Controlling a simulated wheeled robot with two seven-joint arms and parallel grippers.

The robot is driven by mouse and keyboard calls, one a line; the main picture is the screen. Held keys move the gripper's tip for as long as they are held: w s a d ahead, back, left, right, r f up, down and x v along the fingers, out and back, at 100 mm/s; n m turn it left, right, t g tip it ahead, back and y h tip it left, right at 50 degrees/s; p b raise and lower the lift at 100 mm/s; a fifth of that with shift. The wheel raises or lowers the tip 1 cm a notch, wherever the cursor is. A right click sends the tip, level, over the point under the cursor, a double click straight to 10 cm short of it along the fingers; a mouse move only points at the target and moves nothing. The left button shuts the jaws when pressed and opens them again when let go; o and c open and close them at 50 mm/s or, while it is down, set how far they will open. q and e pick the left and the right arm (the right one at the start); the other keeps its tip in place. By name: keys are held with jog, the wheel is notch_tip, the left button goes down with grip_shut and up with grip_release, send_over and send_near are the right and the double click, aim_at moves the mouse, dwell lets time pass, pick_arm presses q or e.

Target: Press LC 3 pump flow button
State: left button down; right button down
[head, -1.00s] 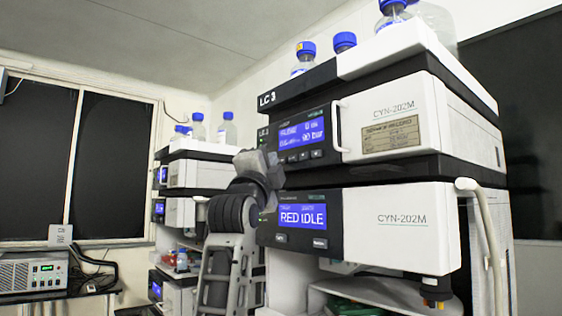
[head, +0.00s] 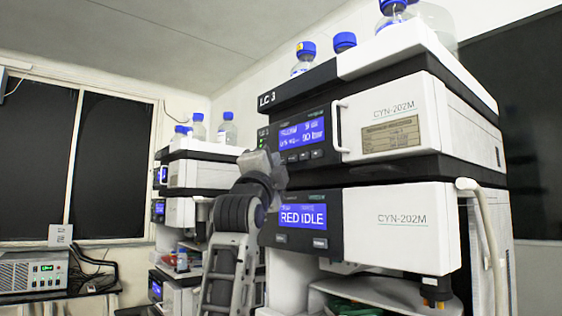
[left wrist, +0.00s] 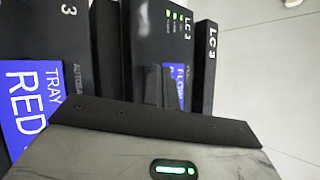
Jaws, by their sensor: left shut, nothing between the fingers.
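The LC 3 stack (head: 285,88) stands at centre right in the head view. Its upper module has a blue pump display (head: 302,134) with a row of small buttons (head: 304,156) just below it. My left gripper (head: 277,168) is shut and empty, at the left edge of the stack front, just below and left of that row. In the left wrist view the stack appears turned sideways. The shut fingers (left wrist: 156,86) overlap the pump panel and partly cover the blue display (left wrist: 176,84). The buttons are hidden there, and I cannot tell whether the fingertips touch the panel.
Below the pump is a module whose screen (head: 303,217) reads "RED IDLE". A white handle (head: 338,127) sticks out right of the pump display. Blue-capped bottles (head: 345,41) stand on top. Another instrument stack (head: 200,178) stands behind on the left.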

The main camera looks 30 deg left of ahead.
dwell(0.5)
pick_arm(q)
jog(key=shift+s+a, duration=0.25)
jog(key=shift+s, duration=0.4)
jog(key=shift+b, duration=0.3)
jog(key=s, duration=0.1)
jog(key=s+a+b, duration=0.1)
jog(key=s, duration=0.1)
jog(key=s+a, duration=0.1)
jog(key=shift+s, duration=0.3)
dwell(0.4)
